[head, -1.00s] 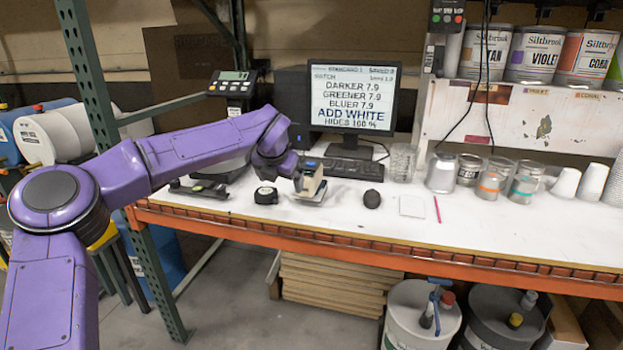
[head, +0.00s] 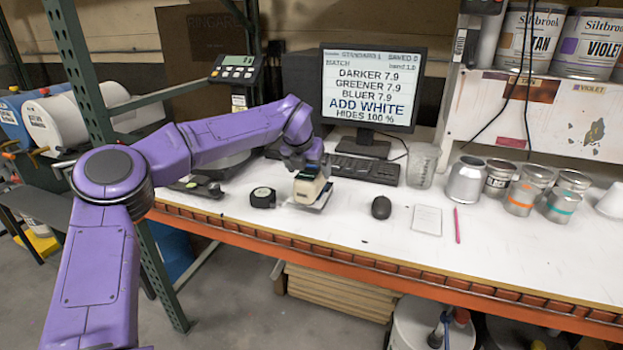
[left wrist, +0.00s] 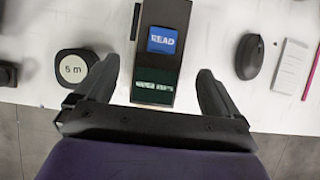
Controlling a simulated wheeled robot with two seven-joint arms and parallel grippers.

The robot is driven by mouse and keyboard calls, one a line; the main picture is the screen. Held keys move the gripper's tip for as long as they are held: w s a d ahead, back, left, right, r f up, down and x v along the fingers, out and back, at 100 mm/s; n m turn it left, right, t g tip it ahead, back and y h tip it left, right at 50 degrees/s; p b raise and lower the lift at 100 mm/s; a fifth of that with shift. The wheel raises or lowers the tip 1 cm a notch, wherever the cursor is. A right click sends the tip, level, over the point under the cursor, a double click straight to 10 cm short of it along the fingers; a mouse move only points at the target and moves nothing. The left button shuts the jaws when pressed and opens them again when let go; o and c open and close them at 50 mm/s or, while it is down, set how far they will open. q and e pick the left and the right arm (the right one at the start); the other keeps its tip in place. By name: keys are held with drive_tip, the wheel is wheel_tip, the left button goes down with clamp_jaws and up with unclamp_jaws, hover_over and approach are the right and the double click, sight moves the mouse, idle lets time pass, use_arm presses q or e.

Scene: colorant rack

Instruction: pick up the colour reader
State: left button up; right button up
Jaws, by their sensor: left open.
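The colour reader (head: 309,187) is a small pale boxy device on the white bench top, in front of the keyboard. In the left wrist view the colour reader (left wrist: 160,52) shows a blue READ button and a dark green display at its near end. My left gripper (head: 303,171) is directly above it, pointing down. In the left wrist view my left gripper (left wrist: 158,88) is open, with one dark finger on each side of the reader's near end. Whether the fingers touch it I cannot tell. My right gripper is not in view.
A round black tape measure (head: 263,197) lies left of the reader. A dark mouse (head: 381,207), a white card (head: 428,220) and a pink pencil (head: 457,225) lie to the right. The monitor (head: 368,90) and keyboard (head: 364,169) are behind. Metal cans (head: 466,180) stand farther right.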

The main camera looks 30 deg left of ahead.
use_arm(q)
drive_tip(key=p+x, duration=0.2)
drive_tip(key=x, duration=0.4)
drive_tip(key=shift+w+a+r, duration=0.1)
drive_tip(key=shift+a, duration=0.05)
drive_tip(key=shift+r, duration=0.1)
drive_tip(key=c, duration=1.7)
